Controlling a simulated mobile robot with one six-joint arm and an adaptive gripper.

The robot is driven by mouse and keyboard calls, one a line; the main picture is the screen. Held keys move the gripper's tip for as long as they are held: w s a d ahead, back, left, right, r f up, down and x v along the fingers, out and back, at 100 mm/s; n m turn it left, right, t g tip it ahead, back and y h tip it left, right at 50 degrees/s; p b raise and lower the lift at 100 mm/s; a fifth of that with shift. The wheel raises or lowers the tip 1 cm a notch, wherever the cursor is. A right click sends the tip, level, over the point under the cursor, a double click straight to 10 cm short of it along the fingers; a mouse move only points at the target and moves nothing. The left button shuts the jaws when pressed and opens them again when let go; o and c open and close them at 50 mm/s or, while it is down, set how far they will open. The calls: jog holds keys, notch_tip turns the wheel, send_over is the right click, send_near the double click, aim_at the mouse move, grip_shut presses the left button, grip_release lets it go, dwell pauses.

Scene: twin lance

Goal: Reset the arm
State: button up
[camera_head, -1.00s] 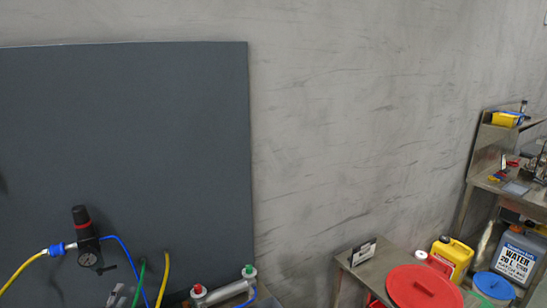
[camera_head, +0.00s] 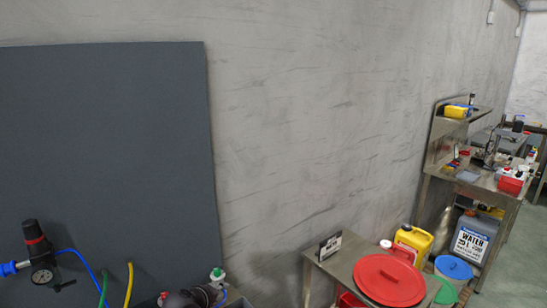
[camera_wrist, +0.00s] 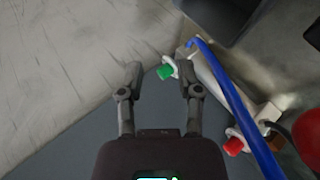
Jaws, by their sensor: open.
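My gripper (camera_wrist: 159,70) shows in the wrist view with its two dark fingers apart and nothing held between them. A green knob (camera_wrist: 165,72) appears beside the right fingertip, seemingly beyond it. A red knob (camera_wrist: 234,146) sits at the other end of the same pale fitting (camera_wrist: 212,85). In the head view the green knob (camera_head: 217,274) is at the bottom edge. A dark rounded part, probably mine, partly covers the fitting there.
A blue hose (camera_wrist: 232,100) crosses close to the right finger. A dark panel (camera_head: 105,140) stands against the grey wall, with a regulator (camera_head: 40,260) and hoses before it. A low metal table (camera_head: 335,262) with a red lid (camera_head: 389,280) and a workbench (camera_head: 485,182) stand right.

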jog(key=s+d+f+m+g+y, duration=0.1)
jog(key=s+d+f+m+g, duration=0.1)
jog(key=d, duration=0.8)
jog(key=s+d+f+m+g+y, duration=0.2)
jog(key=d+f+m+g, duration=0.1)
jog(key=d, duration=0.8)
jog(key=s+d+f+m+g+y, duration=0.1)
jog(key=d+m+g, duration=0.3)
jog(key=d, duration=0.7)
jog(key=shift+s+f+m+g, duration=0.4)
jog(key=shift+s+f+m, duration=0.25)
jog(key=shift+f, duration=0.2)
jog(key=shift+w, duration=0.1)
